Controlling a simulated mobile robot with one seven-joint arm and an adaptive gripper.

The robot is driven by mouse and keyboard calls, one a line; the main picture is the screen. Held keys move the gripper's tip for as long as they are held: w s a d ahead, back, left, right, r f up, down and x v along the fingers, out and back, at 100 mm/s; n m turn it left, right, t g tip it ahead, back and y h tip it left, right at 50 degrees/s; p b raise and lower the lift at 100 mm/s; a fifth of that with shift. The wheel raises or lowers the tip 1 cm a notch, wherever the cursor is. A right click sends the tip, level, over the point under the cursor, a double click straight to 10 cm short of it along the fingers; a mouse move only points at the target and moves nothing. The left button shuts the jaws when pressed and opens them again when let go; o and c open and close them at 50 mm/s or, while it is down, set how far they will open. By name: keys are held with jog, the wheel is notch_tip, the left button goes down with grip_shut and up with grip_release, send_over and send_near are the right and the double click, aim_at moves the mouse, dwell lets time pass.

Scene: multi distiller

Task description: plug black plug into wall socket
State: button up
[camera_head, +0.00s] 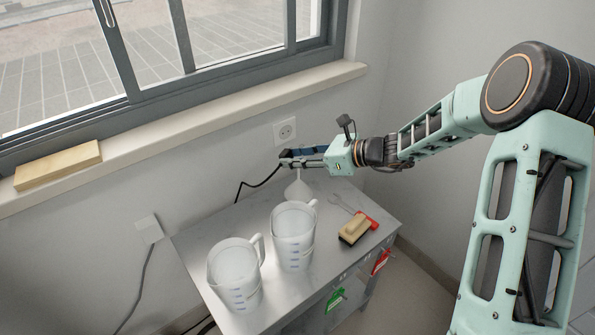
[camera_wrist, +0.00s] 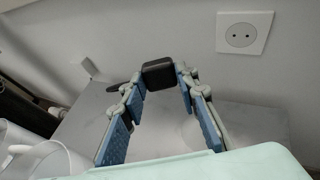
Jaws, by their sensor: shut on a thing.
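The black plug (camera_wrist: 158,74) is held between the fingertips of my gripper (camera_wrist: 161,82), with a finger on each side. In the head view my gripper (camera_head: 288,161) is over the back of the metal table, and a black cable (camera_head: 258,184) hangs from its tip down to the left. The wall socket (camera_head: 285,130) is a white square plate with a round two-hole recess on the back wall, above my gripper. In the wrist view the socket (camera_wrist: 243,34) is to the upper right of the plug, apart from it. The plug's prongs are hidden.
Two clear measuring jugs (camera_head: 234,272) (camera_head: 292,236) stand on the table (camera_head: 190,240). A funnel (camera_head: 298,189) stands below my gripper. A brush (camera_head: 354,230) and a red-handled tool (camera_head: 368,219) lie at the right. A second wall outlet (camera_head: 149,228) with a cable is at the left. The window sill juts out above.

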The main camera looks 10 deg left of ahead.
jog(key=w+d+f+m+t+b, duration=0.1)
jog(key=w+f+m+t+b, duration=0.3)
jog(key=w, duration=0.5)
jog(key=m+t+b, duration=0.1)
jog(key=t+b, duration=0.1)
jog(key=t, duration=0.1)
jog(key=shift+w+d+t+b, duration=0.2)
jog(key=shift+d+t+b, duration=0.1)
jog(key=shift+r+b+x, duration=0.15)
jog(key=shift+b+x, duration=0.05)
jog(key=shift+x, duration=1.25)
jog(key=shift+r+b+x, duration=0.15)
jog(key=shift+x, duration=1.3)
jog(key=shift+b, duration=0.3)
jog(key=shift+w+a, duration=0.4)
